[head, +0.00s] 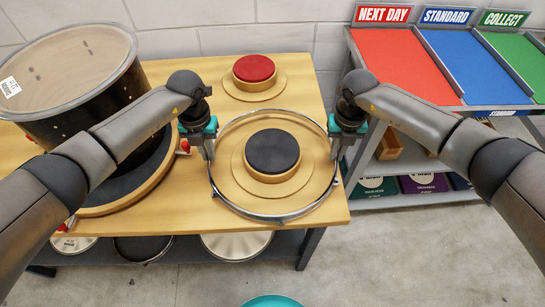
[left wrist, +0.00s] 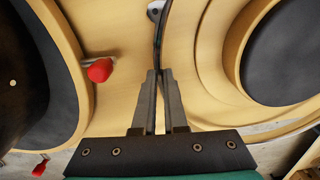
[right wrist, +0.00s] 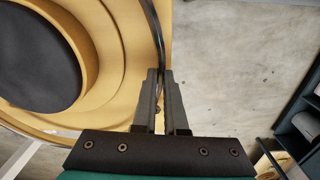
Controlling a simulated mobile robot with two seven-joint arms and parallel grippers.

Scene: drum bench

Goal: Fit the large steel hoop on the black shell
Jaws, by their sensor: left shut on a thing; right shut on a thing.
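The large steel hoop (head: 249,216) is a thin shiny ring at the right part of the bench. It surrounds a round wooden stand with a dark pad (head: 272,152). My left gripper (head: 208,153) is shut on the hoop's left side, and the left wrist view shows the rim between its fingers (left wrist: 158,90). My right gripper (head: 336,150) is shut on the hoop's right side, as the right wrist view also shows (right wrist: 160,88). The black shell (head: 95,115), with a pale translucent top, stands at the left on a round dark-padded base. My left arm hides part of it.
A red-padded stand (head: 254,72) is at the back of the wooden bench (head: 200,215). Red-knobbed clamps (left wrist: 100,70) sit beside the shell's base. A rack with red, blue and green trays (head: 405,60) stands at the right. Drum heads (head: 237,245) lie on the lower shelf.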

